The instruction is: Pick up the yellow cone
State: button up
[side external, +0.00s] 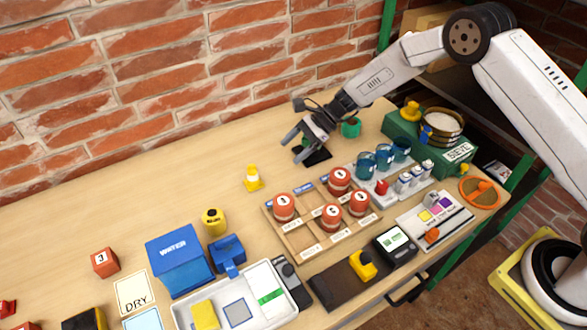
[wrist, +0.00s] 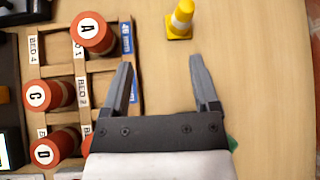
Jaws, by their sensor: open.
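The yellow cone (side external: 253,178) has a white band and stands upright on the wooden table, left of my gripper in the side view. In the wrist view the cone (wrist: 180,20) is at the top, beyond my fingertips and apart from them. My gripper (side external: 293,147) is open and empty, held above the table to the right of the cone. Its two fingers (wrist: 163,62) show spread apart in the wrist view, with bare table between them.
A wooden rack (side external: 292,235) with several lettered red-orange canisters stands near the cone. A dark block (side external: 317,157) lies below my gripper, with a green object (side external: 351,128) beside it. A blue WATER box (side external: 180,262) and a white tray (side external: 274,309) stand at the front. Table behind the cone is clear.

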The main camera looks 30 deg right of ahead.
aim_at(253, 166)
jog(key=shift+w+a+f+m+t+y, duration=0.15)
jog(key=shift+w+a+f+m+y, duration=0.3)
jog(key=shift+w+a+f, duration=0.75)
jog(key=shift+w+a+f+m+t+y, duration=0.2)
jog(key=shift+w+a+f+m+y, duration=0.4)
jog(key=shift+a, duration=1.25)
jog(key=shift+w+a+f+m+t+y, duration=0.15)
jog(key=shift+w+a+f+m, duration=0.35)
jog(key=shift+a+f, duration=0.8)
jog(key=shift+w+a+r, duration=0.1)
jog(key=shift+a+r, duration=0.1)
grip_shut()
